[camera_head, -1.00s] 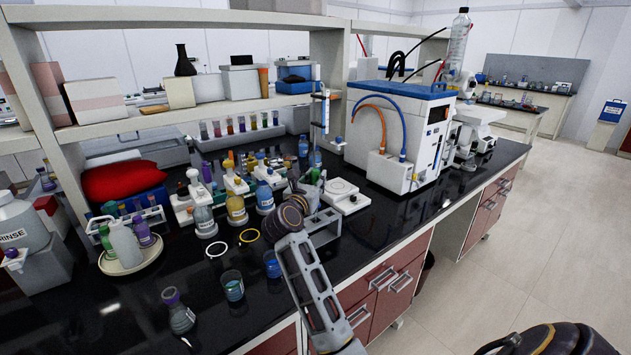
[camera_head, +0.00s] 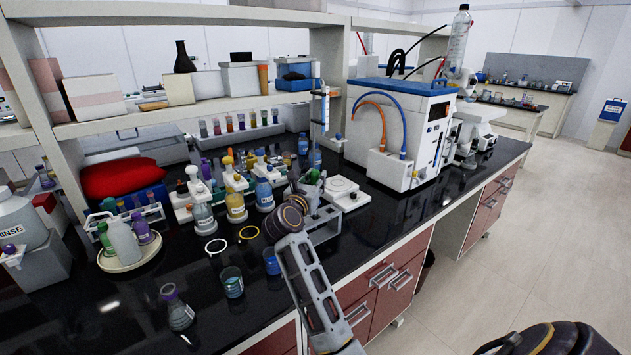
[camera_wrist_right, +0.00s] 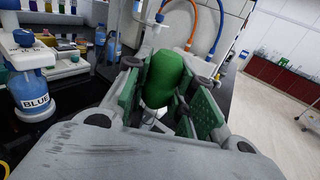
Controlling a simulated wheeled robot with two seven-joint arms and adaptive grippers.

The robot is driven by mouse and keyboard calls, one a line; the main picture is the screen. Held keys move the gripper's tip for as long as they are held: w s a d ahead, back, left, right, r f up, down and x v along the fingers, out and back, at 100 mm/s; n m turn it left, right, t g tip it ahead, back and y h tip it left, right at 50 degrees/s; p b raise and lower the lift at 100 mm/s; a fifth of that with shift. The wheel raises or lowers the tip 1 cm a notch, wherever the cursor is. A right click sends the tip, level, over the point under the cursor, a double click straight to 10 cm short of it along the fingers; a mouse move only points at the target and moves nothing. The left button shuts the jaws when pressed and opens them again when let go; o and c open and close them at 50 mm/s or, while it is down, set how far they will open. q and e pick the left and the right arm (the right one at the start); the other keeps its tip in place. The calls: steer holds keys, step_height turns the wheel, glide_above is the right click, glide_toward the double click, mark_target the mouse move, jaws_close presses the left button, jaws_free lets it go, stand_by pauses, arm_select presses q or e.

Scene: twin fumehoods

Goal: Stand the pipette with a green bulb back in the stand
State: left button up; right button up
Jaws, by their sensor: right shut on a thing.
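The pipette's green bulb (camera_wrist_right: 165,78) is between the green-padded fingers of my right gripper (camera_wrist_right: 168,88) in the right wrist view. The gripper is shut on it. The pipette's stem is mostly hidden behind the bulb and fingers. In the head view my right gripper (camera_head: 308,184) is above the bench, just behind a grey rack with openings (camera_head: 325,222); the wrist partly covers that rack. I cannot tell whether this rack is the pipette's stand, or whether the pipette touches anything. My left gripper is out of view.
A white balance-like device (camera_head: 342,193) sits right of the gripper, with a large white machine (camera_head: 405,130) behind. Labelled bottles (camera_head: 236,207) stand to the left. Beakers (camera_head: 232,282) and a flask (camera_head: 178,312) stand near the front edge.

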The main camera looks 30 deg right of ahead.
steer(key=shift+d+f+b, duration=0.1)
steer(key=shift+f+b, duration=0.65)
steer(key=shift+f, duration=0.35)
steer(key=shift+f+b, duration=0.45)
steer(key=shift+f, duration=0.1)
stand_by(0.4)
steer(key=o, duration=0.8)
steer(key=shift+s+a, duration=0.1)
steer(key=shift+a, duration=0.1)
